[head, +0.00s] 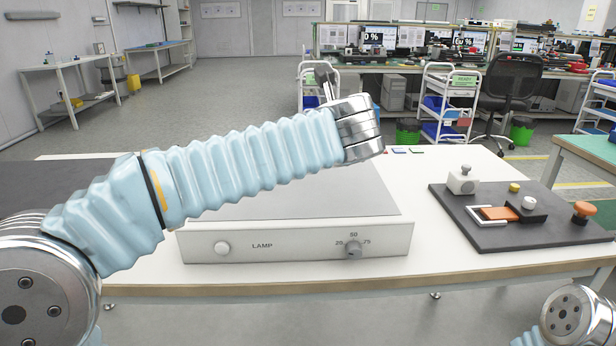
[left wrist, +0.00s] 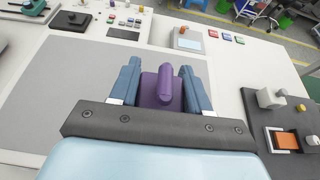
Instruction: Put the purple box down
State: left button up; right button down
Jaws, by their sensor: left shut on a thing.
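My left gripper (left wrist: 160,68) is shut on the purple box (left wrist: 151,92), which sits between the two blue fingers in the left wrist view. The box has a rounded purple ridge on its top. Behind and beside it shows the flat grey top of the lamp unit (left wrist: 60,85); I cannot tell whether the box touches it. In the head view my left arm reaches across the lamp unit (head: 300,242) and hides part of its top, and the purple box is not visible there. My right gripper is out of view.
A dark board (head: 465,218) with a white block (head: 461,181), an orange piece (head: 499,213) and knobs lies right of the lamp unit. Small coloured blocks and a device with a screen (left wrist: 187,39) stand at the table's back. White table (head: 420,262) is bare between the lamp unit and board.

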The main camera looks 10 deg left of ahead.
pick_arm(q)
send_over(309, 187)
notch_tip(309, 187, down, 5)
jog(key=shift+d+f+b, duration=0.1)
jog(key=shift+d+b, duration=0.05)
jog(key=shift+b, duration=0.25)
jog(key=shift+f+b, duration=0.4)
jog(key=shift+f, duration=1.2)
jog(key=shift+f, duration=0.2)
jog(key=o, duration=1.1)
jog(key=shift+o, duration=0.2)
